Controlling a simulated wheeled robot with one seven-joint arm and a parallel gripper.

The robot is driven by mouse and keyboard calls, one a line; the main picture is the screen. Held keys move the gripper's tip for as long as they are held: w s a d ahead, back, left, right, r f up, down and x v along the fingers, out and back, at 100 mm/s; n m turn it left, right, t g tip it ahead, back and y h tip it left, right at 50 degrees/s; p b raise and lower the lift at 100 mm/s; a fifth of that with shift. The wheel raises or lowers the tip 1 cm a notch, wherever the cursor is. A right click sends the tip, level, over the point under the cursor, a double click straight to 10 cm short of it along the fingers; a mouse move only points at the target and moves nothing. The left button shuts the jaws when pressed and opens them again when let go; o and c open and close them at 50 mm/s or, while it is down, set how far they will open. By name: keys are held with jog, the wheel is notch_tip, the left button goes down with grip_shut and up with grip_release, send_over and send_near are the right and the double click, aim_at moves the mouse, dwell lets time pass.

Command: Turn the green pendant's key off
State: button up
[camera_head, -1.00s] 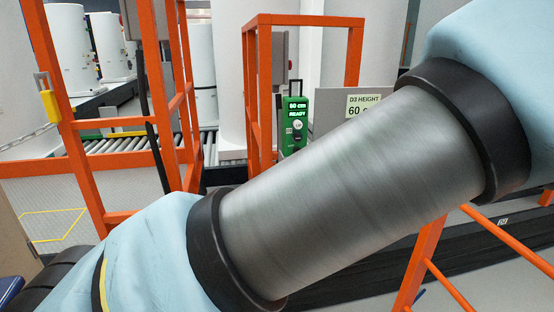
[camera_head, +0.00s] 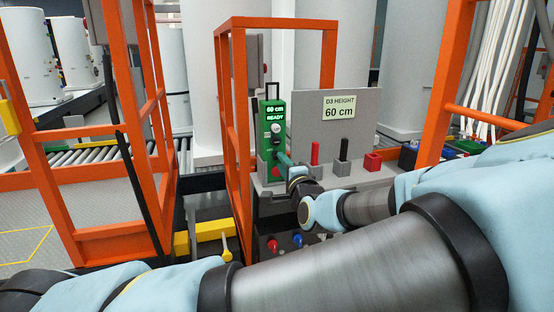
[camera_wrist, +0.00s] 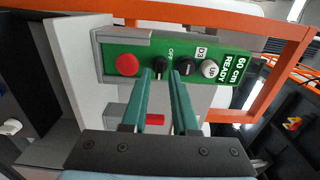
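The green pendant (camera_head: 273,108) stands upright in a grey holder and shows "60 cm READY". In the wrist view the pendant (camera_wrist: 140,47) lies sideways, with a red button (camera_wrist: 126,65), a dark knob beside the word "OFF" (camera_wrist: 160,64), a second dark knob (camera_wrist: 187,65) and a white "UP" button (camera_wrist: 209,69). My gripper (camera_wrist: 168,76) has its teal fingers apart, with a narrow gap between the tips. The tips lie over the lower edge of the two dark knobs; I cannot tell whether they touch. In the head view my gripper (camera_head: 283,159) is at the pendant's lower front.
A grey panel with a "D3 HEIGHT 60 cm" sign (camera_head: 339,106) stands right of the pendant. Red and black handled items (camera_head: 343,150) sit in holders on the grey ledge. Orange frame posts (camera_head: 238,120) rise close to the left of the pendant. A roller conveyor (camera_head: 85,155) is further left.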

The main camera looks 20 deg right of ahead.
jog(key=shift+w+d, duration=0.15)
jog(key=shift+w, duration=0.95)
grip_shut()
